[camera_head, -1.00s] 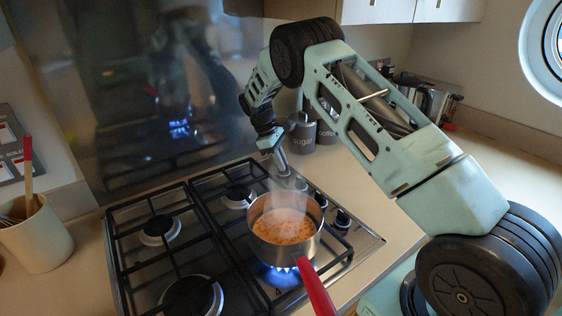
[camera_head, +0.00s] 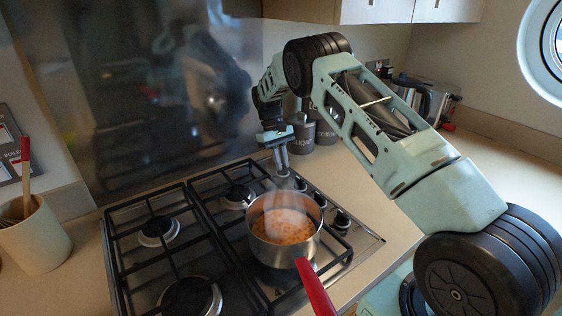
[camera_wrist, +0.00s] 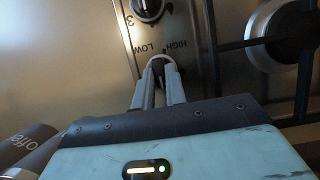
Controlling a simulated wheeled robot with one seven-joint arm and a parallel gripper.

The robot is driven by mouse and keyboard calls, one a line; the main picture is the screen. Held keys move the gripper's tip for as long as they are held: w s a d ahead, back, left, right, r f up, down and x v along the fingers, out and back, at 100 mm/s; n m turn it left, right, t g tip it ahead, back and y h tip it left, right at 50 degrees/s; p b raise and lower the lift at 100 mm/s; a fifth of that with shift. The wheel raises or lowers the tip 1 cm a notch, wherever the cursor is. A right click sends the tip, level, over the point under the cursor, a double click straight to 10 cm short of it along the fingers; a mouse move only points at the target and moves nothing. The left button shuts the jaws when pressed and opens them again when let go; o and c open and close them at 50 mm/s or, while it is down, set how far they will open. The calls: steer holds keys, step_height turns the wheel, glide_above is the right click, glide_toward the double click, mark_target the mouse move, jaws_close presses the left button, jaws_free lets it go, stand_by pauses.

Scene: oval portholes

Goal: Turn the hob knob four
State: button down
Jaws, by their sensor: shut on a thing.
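The hob (camera_head: 216,222) has a row of dark knobs along its right side. My gripper (camera_head: 282,172) points down at the far end of this row. In the wrist view my gripper (camera_wrist: 158,75) is shut on a knob (camera_wrist: 158,66), mostly hidden between its fingers. I cannot read that knob's number. Beyond it is another knob (camera_wrist: 148,8) with a "3" beside it, and HIGH and LOW markings lie between the two. A steaming saucepan (camera_head: 256,250) of orange food stands on the front right burner. No flame shows under it.
The saucepan's red handle (camera_head: 316,288) sticks out over the front edge. A utensil pot (camera_head: 36,240) is at the left. The right counter is mostly clear.

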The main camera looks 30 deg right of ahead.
stand_by(0.4)
steer(key=c, duration=1.4)
jaws_free()
steer(key=shift+c, duration=0.2)
steer(key=b+v, duration=0.2)
steer(key=v, duration=1)
steer(key=shift+r, duration=0.1)
